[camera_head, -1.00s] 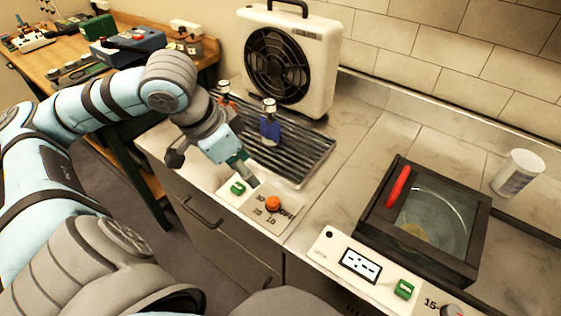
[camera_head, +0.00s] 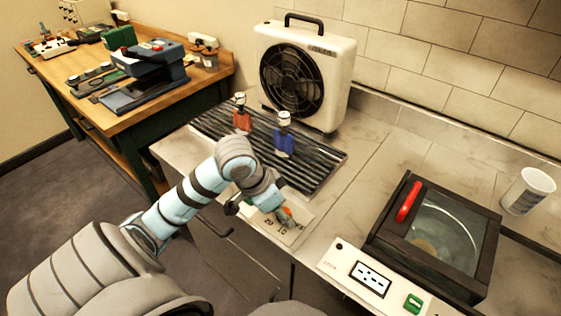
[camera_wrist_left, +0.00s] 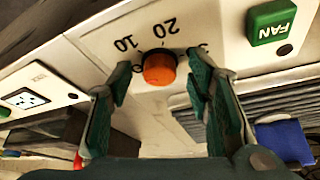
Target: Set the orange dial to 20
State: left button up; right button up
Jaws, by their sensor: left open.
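The orange dial (camera_head: 287,211) sits on the cream panel (camera_head: 298,231) at the counter's front edge, partly covered by my left gripper (camera_head: 281,216). In the left wrist view the dial (camera_wrist_left: 159,69) shows between the two green fingers of my left gripper (camera_wrist_left: 159,82). The fingers are open, one on each side of the dial, with a visible gap to it. The printed 10 and 20 appear upside down beyond the dial; a third label is partly hidden by the right finger. I cannot tell where the dial points. My right gripper is not in view.
A green FAN button (camera_wrist_left: 271,22) is on the same panel. Behind are a ribbed black tray (camera_head: 322,172), a red bottle (camera_head: 241,119), a blue bottle (camera_head: 284,138) and a white fan (camera_head: 330,75). A dark glass-lidded box (camera_head: 484,250) stands at the right.

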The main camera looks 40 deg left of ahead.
pick_arm(q)
jog(key=shift+w, duration=0.1)
grip_shut()
